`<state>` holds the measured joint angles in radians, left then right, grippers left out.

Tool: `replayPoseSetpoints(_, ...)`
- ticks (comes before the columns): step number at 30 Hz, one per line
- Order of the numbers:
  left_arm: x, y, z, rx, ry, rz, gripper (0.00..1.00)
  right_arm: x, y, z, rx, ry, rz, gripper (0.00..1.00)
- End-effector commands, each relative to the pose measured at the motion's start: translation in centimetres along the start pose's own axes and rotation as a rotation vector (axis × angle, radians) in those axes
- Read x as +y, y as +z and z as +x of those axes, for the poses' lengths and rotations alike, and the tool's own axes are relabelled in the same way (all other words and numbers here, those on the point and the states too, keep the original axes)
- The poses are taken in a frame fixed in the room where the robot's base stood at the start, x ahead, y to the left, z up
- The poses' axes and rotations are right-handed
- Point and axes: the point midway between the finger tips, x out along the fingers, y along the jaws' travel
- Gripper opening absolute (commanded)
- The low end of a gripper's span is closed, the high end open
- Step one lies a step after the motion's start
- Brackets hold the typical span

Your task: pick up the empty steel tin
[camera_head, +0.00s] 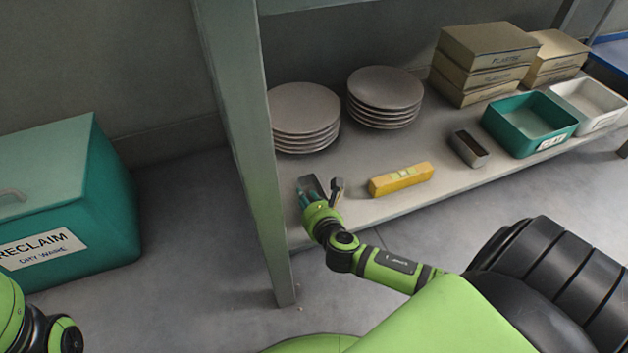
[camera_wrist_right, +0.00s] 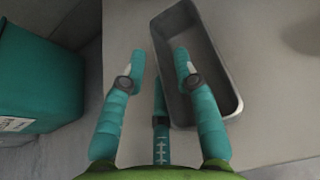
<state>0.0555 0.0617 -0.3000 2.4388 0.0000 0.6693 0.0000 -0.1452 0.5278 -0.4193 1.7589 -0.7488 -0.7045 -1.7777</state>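A long, open steel tin (camera_wrist_right: 225,75) with a bare grey inside lies on the shelf in the right wrist view. It also shows in the head view (camera_head: 312,184), partly hidden by my right gripper. My right gripper (camera_wrist_right: 160,65) is open, its teal fingers apart. One finger is over the tin's opening and the other is outside its left wall; I cannot tell whether either touches it. A second, smaller-looking steel tin (camera_head: 468,149) stands farther right, its inside dark and its contents unclear. My left gripper is out of view; only part of that arm shows at lower left.
The shelf (camera_head: 400,210) also holds a yellow bar-shaped object (camera_head: 401,179), two plate stacks (camera_head: 305,108) (camera_head: 385,88), a teal tray (camera_head: 496,127), a white tray (camera_head: 598,126) and cartons (camera_head: 482,72). A grey post (camera_head: 240,150) stands left of it, then the teal reclaim bin (camera_head: 110,215).

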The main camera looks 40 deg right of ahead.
Motion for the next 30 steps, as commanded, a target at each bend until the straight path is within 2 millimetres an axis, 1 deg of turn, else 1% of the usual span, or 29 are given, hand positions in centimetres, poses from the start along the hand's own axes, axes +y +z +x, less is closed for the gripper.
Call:
replayPoseSetpoints(1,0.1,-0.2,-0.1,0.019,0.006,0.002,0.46,0.0,-0.3,0.9,-0.002,-0.001,0.002,0.30)
replayPoseSetpoints(4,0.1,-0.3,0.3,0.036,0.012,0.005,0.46,0.0,-0.3,1.9,0.000,0.000,0.001,0.30)
replayPoseSetpoints(7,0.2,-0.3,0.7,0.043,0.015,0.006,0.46,0.0,-0.1,2.2,0.000,0.001,0.001,0.30)
replayPoseSetpoints(13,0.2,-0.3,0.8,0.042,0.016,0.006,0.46,0.1,0.0,2.2,0.001,0.001,0.001,0.30)
replayPoseSetpoints(14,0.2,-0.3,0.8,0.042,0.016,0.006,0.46,0.1,0.0,2.2,0.001,0.001,0.001,0.22)
replayPoseSetpoints(15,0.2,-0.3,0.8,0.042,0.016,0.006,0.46,0.1,0.0,2.1,0.001,0.001,0.001,0.06)
replayPoseSetpoints(16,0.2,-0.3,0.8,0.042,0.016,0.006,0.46,0.1,0.0,2.1,0.001,0.001,0.001,0.00)
replayPoseSetpoints(30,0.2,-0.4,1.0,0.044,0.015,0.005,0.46,0.1,0.3,2.0,0.000,0.001,0.001,0.00)
